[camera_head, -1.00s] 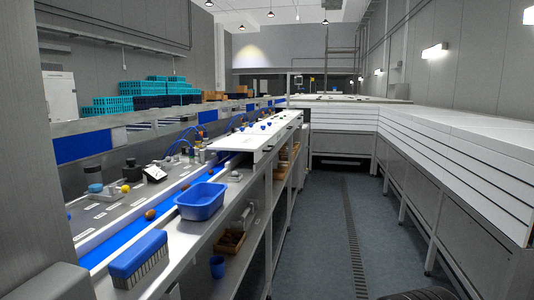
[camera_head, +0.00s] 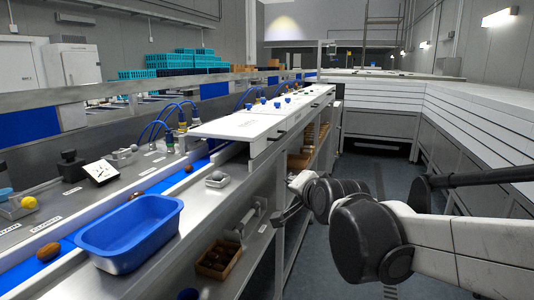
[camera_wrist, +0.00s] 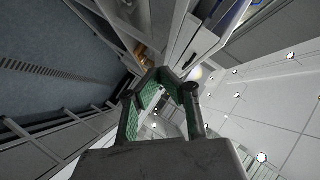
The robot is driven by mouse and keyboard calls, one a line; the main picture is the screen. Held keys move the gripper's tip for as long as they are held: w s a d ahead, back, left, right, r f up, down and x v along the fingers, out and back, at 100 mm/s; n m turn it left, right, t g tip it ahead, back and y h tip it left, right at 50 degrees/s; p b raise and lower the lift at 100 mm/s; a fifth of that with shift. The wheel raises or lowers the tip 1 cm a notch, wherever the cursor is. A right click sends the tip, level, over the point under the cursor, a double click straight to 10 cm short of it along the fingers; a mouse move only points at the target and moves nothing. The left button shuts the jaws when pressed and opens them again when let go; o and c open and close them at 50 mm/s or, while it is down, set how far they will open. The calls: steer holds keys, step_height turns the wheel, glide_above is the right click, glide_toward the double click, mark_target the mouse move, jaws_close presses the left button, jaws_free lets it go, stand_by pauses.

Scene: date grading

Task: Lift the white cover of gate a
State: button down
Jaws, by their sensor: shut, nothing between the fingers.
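A white cover (camera_head: 240,124) lies flat and closed over the blue conveyor belt in the head view, with a dark handle (camera_head: 281,135) on its aisle-side edge. More white covers run in line behind it; I cannot read which one is gate a. In the wrist view my gripper (camera_wrist: 163,76) shows green-lined fingers closed together at the tips, holding nothing.
A blue tub (camera_head: 130,225) stands on the bench's near ledge beside the belt (camera_head: 75,245). A small metal device (camera_head: 216,179) sits between tub and cover. A wooden box (camera_head: 217,260) is on the lower shelf. The aisle floor is clear; a panelled white bench lines the right.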

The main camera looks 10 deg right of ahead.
steer(key=w+m+t+h+b, duration=0.1)
steer(key=w+m+t+b, duration=0.3)
steer(key=w+m+t, duration=1)
steer(key=w+d+f+m+g+h+b, duration=0.25)
steer(key=w+f+m+h, duration=0.55)
steer(key=w+f+m, duration=0.4)
steer(key=w+r, duration=0.5)
steer(key=r, duration=0.7)
steer(key=shift+w+d+r+m+b, duration=0.15)
steer(key=shift+d+m+b, duration=0.15)
